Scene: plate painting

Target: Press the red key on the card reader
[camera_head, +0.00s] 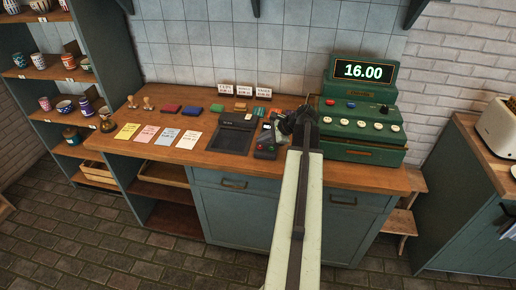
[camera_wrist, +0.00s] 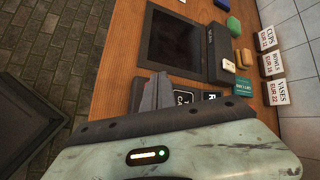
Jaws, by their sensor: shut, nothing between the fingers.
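The card reader (camera_head: 266,144) is a small dark device on the wooden counter, just right of the black tray. A small reddish spot shows on it in the head view, too small to tell as a key. My gripper (camera_head: 284,122) is shut and empty, beside and behind the reader in that view; I cannot tell its height above the counter. In the wrist view the grey closed fingertips (camera_wrist: 155,91) point at the counter near the tray.
The black tray (camera_head: 222,142) lies left of the reader; it also shows in the wrist view (camera_wrist: 150,42). A green cash register (camera_head: 362,150) reading 16.00 stands to the right. Several coloured cards (camera_head: 166,137) lie to the left. Price signs (camera_head: 244,90) stand at the back.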

